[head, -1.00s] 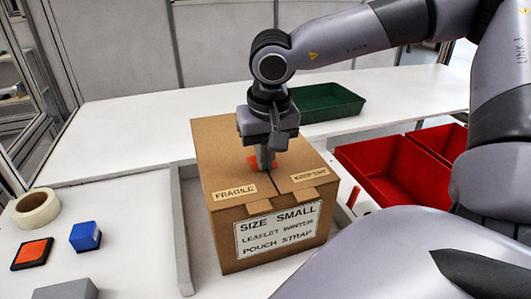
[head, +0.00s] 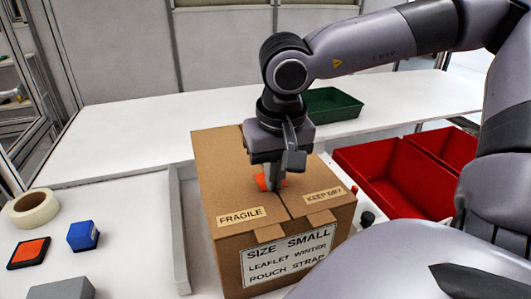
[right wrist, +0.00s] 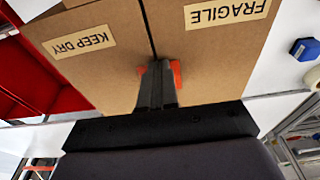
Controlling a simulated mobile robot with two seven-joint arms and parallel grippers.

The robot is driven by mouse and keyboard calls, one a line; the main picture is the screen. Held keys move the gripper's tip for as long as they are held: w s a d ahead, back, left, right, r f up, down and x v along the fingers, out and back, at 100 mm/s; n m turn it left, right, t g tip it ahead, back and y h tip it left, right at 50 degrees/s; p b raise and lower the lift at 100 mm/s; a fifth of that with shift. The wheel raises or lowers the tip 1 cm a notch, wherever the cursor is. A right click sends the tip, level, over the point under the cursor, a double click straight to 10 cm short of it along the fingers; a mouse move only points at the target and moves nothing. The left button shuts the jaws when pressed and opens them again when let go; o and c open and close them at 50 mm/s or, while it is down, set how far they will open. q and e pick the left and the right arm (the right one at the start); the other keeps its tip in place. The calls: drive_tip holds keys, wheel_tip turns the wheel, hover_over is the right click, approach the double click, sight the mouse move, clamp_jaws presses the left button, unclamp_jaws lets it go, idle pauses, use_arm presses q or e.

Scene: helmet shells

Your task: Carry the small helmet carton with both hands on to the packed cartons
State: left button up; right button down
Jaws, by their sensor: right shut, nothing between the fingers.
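The small helmet carton (head: 225,183) is a brown closed box labelled "SIZE SMALL", with "FRAGILE" and "KEEP DRY" stickers on its top. It stands upright on the white table. My right gripper (head: 274,186) points down at the carton's top, near the seam between the flaps, with its fingers shut and nothing held. In the right wrist view the shut fingers (right wrist: 158,85) show over the seam, with orange-red patches beside them. I cannot tell whether the fingertips touch the cardboard. My left gripper is not in view. The packed cartons cannot be made out.
Red bins (head: 372,180) stand to the right of the carton and a green tray (head: 333,103) behind it. A grey rail (head: 180,230) runs along its left side. A tape roll (head: 36,208), an orange-black pad (head: 28,252) and a blue block (head: 83,235) lie at left. The back table is mostly clear.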

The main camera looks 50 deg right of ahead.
sight(300, 215)
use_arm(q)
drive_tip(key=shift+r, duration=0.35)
use_arm(e)
drive_tip(key=shift+s+r, duration=0.15)
drive_tip(key=shift+r, duration=0.2)
